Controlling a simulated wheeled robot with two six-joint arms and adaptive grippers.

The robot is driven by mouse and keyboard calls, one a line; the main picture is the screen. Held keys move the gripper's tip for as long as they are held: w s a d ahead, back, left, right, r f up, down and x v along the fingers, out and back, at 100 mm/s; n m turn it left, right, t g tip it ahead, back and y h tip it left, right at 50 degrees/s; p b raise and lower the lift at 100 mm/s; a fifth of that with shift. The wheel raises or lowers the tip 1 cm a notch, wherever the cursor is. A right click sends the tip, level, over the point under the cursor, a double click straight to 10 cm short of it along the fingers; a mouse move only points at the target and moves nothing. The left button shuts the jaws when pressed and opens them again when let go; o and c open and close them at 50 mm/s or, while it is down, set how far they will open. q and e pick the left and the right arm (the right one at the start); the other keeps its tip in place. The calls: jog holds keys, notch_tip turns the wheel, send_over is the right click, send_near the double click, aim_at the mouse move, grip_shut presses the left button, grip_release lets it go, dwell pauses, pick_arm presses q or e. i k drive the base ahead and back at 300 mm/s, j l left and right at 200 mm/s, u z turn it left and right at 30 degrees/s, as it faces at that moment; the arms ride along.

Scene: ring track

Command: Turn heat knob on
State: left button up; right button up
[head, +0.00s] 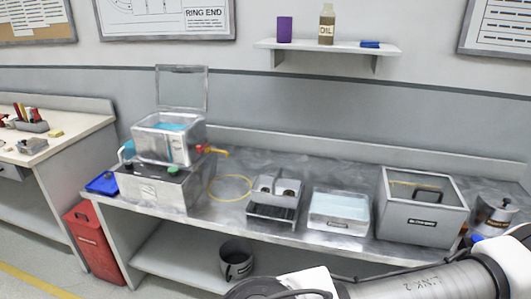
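A metal heated bath (165,185) stands at the left end of the steel bench. Its clear upper tank (168,138) holds blue liquid, and its transparent lid (182,88) stands raised. Small dark and green knob-like parts (128,166) show at the base unit's top front edge. Which one is the heat knob, and its setting, are too small to tell. A red and yellow valve-like handle (214,151) sticks out at the tank's right. Neither gripper shows; one of my arm links crosses the bottom right, well away from the bath.
On the steel bench (290,160) are a yellow ring (230,188), a twin-cup unit (275,195), a shallow water tray (338,210), a grey open box (422,210) and a metal pot (494,214). A blue tray (102,183) is left; a red bin (93,245) stands below.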

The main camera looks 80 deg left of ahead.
aim_at(128, 165)
jog(key=u, duration=3.55)
